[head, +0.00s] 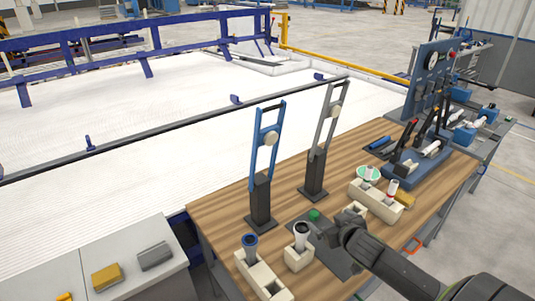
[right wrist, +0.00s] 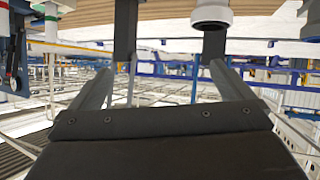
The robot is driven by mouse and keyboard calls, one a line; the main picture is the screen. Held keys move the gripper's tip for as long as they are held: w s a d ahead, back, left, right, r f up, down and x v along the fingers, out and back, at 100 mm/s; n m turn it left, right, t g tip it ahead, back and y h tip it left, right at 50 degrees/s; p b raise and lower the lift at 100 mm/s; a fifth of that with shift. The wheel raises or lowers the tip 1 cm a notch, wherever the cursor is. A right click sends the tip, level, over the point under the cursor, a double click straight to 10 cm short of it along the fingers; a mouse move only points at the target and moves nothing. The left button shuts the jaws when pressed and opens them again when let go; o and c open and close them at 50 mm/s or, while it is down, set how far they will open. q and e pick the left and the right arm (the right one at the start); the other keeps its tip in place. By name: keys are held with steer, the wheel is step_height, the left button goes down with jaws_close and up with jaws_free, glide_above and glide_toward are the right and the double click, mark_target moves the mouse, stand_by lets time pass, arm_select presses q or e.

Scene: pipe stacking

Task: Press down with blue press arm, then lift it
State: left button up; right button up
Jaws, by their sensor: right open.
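The blue press arm (head: 266,150) stands raised and nearly upright on its black post (head: 261,204), with a round pale knob near its top. A similar grey press arm (head: 325,125) stands raised to its right. My right gripper (head: 344,222) is low over the table, in front of and to the right of the presses, apart from both. In the right wrist view, which is upside down, its two fingers (right wrist: 163,68) are spread and empty. The black posts hang from the top there, one partly behind a white pipe (right wrist: 210,14). My left gripper is out of view.
A white pipe (head: 302,233) and a blue-topped pipe (head: 250,245) stand in cream holders in front of the blue press. A green button (head: 314,215) sits on a dark plate. More holders (head: 375,203) and a blue fixture (head: 418,165) occupy the right side.

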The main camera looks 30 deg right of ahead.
steer(key=w+r+t+y+p, duration=0.1)
steer(key=w+r+t+y, duration=0.3)
steer(key=r, duration=0.9)
steer(key=n+t+y, duration=0.2)
steer(key=n, duration=0.1)
glide_toward(273, 107)
steer(key=s, duration=0.5)
steer(key=shift+h, duration=0.3)
steer(key=w+b, duration=0.2)
steer(key=w, duration=0.3)
steer(key=w+b, duration=0.2)
steer(key=w, duration=0.3)
steer(key=w+a+b, duration=0.1)
steer(key=w+b, duration=0.1)
steer(key=w, duration=0.4)
steer(key=shift+b, duration=0.4)
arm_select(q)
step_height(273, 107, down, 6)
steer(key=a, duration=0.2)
arm_select(e)
steer(key=shift+w+a+r, duration=0.1)
steer(key=shift+w+a, duration=0.05)
steer(key=shift+w, duration=0.55)
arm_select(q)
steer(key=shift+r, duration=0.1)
arm_select(e)
steer(key=shift+s, duration=0.1)
steer(key=c, duration=1.2)
